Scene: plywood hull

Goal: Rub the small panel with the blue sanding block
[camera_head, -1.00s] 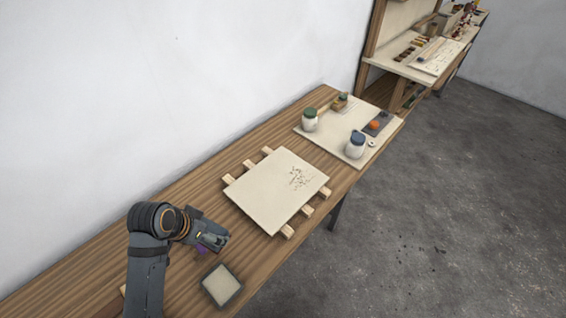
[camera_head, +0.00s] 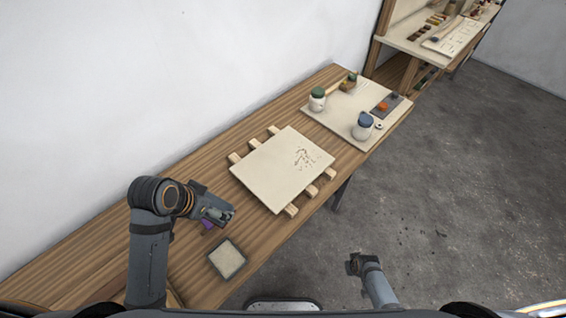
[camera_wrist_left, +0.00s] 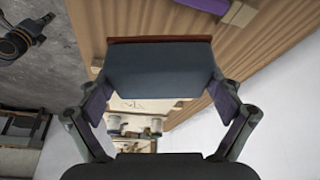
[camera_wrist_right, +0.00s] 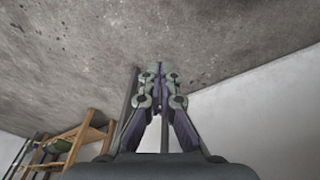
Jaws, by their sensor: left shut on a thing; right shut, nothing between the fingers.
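The small panel (camera_head: 228,259) is a pale square with a dark grey border, lying on the bench near its front edge. My left gripper (camera_head: 218,214) is just behind and to the left of it in the head view, apart from it. The left wrist view shows this gripper shut on the blue sanding block (camera_wrist_left: 160,70), dark blue-grey with a reddish-brown edge. The block is hard to make out in the head view. My right gripper (camera_head: 353,264) is out over the floor; its fingers meet, empty, in the right wrist view (camera_wrist_right: 157,72).
A larger pale panel (camera_head: 265,175) with dark marks rests on wooden strips. Behind it, a board (camera_head: 345,110) holds a green-lidded jar (camera_head: 317,99), a blue-lidded jar (camera_head: 363,126) and small items. A wall (camera_head: 150,80) runs along the bench (camera_head: 120,235).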

